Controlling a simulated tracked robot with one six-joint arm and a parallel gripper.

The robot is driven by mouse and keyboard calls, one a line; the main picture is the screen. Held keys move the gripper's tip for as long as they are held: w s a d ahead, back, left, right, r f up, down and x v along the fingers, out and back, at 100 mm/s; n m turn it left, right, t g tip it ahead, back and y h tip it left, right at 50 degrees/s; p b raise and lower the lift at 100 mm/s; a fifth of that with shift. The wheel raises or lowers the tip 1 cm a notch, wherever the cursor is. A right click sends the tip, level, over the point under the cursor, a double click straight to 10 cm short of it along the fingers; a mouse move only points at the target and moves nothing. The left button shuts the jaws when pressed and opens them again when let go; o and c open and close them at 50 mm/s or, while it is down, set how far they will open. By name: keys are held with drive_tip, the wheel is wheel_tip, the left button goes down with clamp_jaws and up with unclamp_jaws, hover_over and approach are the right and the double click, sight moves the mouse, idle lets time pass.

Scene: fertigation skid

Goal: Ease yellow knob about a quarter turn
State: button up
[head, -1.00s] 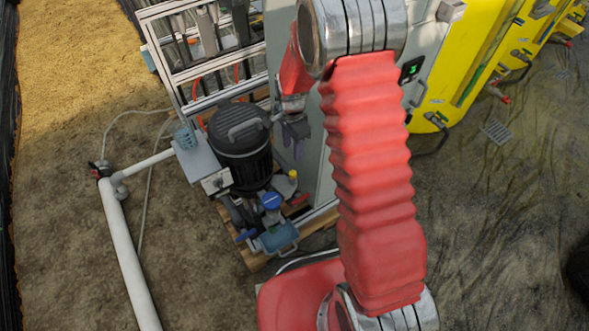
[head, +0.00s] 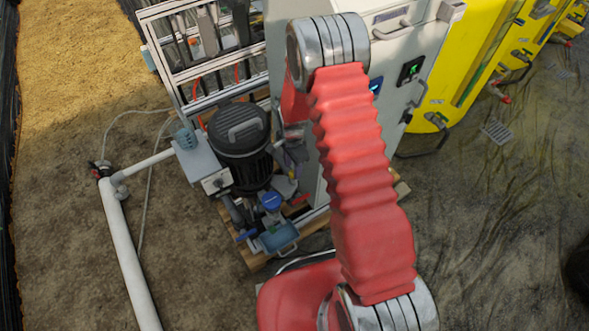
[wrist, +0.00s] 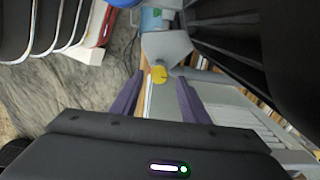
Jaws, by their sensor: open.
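The yellow knob (wrist: 159,74) shows in the wrist view, just above the picture's middle, on a grey fitting (wrist: 167,48). My gripper (wrist: 159,86) is open, with one purple finger on each side of the knob's line. The knob appears between the fingertips or just beyond them; I cannot tell how deep it sits or whether a finger touches it.
A blue cap (head: 271,201) and pump fittings stand close by, below the motor. A grey cabinet (head: 390,110) stands right behind my arm. A white pipe (head: 128,255) runs along the ground at left. Yellow tanks (head: 465,60) stand at the upper right.

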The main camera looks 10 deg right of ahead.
drive_tip(key=shift+f, duration=1.05)
